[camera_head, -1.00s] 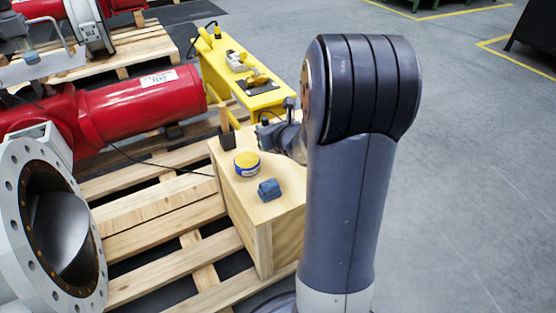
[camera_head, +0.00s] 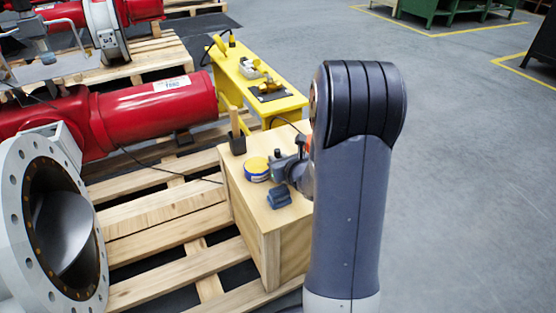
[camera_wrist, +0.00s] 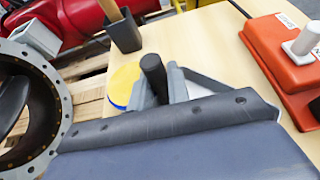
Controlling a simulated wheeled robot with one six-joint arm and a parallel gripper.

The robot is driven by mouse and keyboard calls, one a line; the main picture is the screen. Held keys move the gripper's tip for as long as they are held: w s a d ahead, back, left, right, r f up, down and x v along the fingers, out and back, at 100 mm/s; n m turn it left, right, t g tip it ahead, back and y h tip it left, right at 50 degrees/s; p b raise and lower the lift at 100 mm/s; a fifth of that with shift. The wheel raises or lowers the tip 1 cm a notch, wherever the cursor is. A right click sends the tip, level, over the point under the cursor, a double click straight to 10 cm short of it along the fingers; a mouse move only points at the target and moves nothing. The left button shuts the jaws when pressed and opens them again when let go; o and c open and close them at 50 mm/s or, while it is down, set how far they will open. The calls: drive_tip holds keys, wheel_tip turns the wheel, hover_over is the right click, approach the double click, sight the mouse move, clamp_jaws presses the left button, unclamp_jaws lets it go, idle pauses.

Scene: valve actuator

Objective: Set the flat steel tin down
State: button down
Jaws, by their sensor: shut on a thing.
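My gripper (camera_head: 280,164) is low over the top of the wooden box, right beside a round yellow-topped tin with a blue side (camera_head: 256,168). In the wrist view, my gripper (camera_wrist: 172,86) has its grey jaws closed in. The yellow-topped tin (camera_wrist: 123,82) sits just left of my jaws in the wrist view.
The wooden box (camera_head: 240,205) also bears a small blue block (camera_head: 279,197) near its front and a dark holder with a wooden handle (camera_head: 237,142) at the back. An orange device (camera_wrist: 285,60) is on the right in the wrist view. A red valve actuator (camera_head: 150,112) lies left.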

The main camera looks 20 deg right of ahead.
drive_tip(key=shift+f, duration=0.1)
drive_tip(key=c, duration=1.3)
unclamp_jaws()
drive_tip(key=shift+c, duration=0.2)
